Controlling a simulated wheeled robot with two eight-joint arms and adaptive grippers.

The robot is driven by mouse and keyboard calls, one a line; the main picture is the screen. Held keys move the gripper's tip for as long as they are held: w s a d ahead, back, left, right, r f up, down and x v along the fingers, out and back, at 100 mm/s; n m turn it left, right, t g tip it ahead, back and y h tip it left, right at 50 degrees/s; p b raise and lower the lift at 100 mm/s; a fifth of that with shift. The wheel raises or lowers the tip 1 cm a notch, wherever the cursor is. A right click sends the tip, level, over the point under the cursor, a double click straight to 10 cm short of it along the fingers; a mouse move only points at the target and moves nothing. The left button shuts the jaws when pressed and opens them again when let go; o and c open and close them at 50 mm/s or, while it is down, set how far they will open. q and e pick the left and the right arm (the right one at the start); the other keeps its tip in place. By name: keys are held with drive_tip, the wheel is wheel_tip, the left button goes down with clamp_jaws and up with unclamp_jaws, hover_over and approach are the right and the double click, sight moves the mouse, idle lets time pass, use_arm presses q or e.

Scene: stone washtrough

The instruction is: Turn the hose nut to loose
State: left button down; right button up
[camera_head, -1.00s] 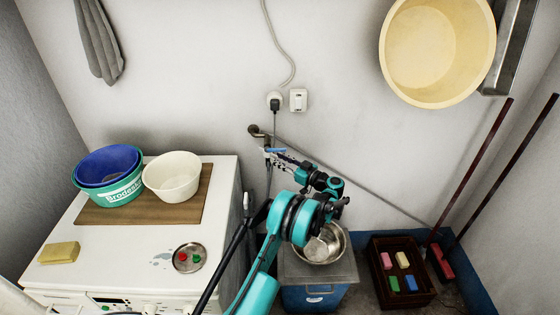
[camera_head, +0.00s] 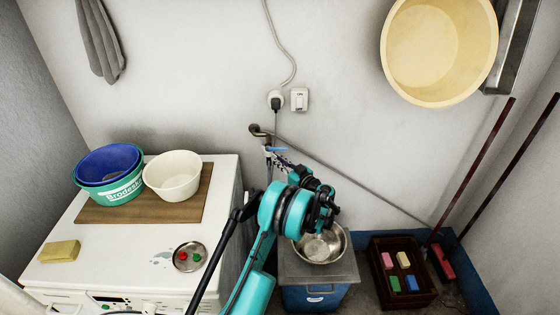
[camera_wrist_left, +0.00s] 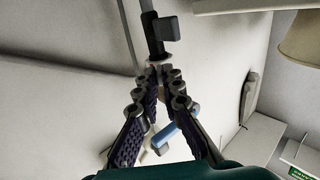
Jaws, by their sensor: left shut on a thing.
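The tap (camera_head: 260,132) comes out of the back wall and carries a blue lever (camera_head: 276,149), which also shows in the left wrist view (camera_wrist_left: 172,132). My left gripper (camera_head: 277,161) is at the tap, just below the lever, partly hidden by my own wrist. In the left wrist view its fingers (camera_wrist_left: 158,82) come together on the small hose nut (camera_wrist_left: 155,68). The fingertips cover much of the nut, and how far it is turned cannot be told. A dark hose (camera_wrist_left: 152,28) runs on beyond the fingertips. My right gripper is not in view.
A white washing machine (camera_head: 120,232) stands left, bearing basins (camera_head: 172,178) on a board, a soap bar and a small dish. A metal bowl (camera_head: 322,245) sits below right of my arm. A crate (camera_head: 403,292) is on the floor. A thin pipe slopes along the wall.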

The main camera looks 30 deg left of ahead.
sight(267, 156)
use_arm(q)
drive_tip(key=shift+s+a+m+t+h+b, duration=0.35)
drive_tip(key=shift+m+t+h, duration=0.3)
drive_tip(key=shift+t, duration=0.4)
drive_tip(key=shift+s+a+m+t+h+b, duration=0.15)
drive_tip(key=shift+s+m+t+h, duration=0.3)
drive_tip(key=shift+m+t, duration=0.5)
drive_tip(key=shift+s+a+m+t+h+b, duration=0.3)
drive_tip(key=shift+m+t+h, duration=0.35)
drive_tip(key=shift+t+h, duration=0.15)
drive_tip(key=shift+s+a+m+t+h+b, duration=0.25)
drive_tip(key=shift+m+t+h, duration=0.45)
drive_tip(key=shift+t, duration=0.2)
drive_tip(key=shift+s+a+m+t+h, duration=0.25)
drive_tip(key=shift+m+t+h, duration=0.35)
drive_tip(key=shift+h, duration=0.15)
drive_tip(key=shift+s+a+m+t+h, duration=0.1)
drive_tip(key=shift+a+m+t+h, duration=0.1)
drive_tip(key=shift+m+t+h, duration=0.45)
drive_tip(key=shift+s+a+m+t+h, duration=0.1)
drive_tip(key=shift+a+m+t+h, duration=0.2)
drive_tip(key=shift+h, duration=0.35)
drive_tip(key=shift+s+a+m+t+h, duration=0.1)
drive_tip(key=shift+m+h, duration=0.3)
drive_tip(key=shift+h, duration=0.25)
drive_tip(key=shift+a+m+h, duration=0.1)
drive_tip(key=shift+m+h, duration=0.2)
drive_tip(key=shift+h, duration=0.1)
drive_tip(key=c, duration=1.7)
unclamp_jaws()
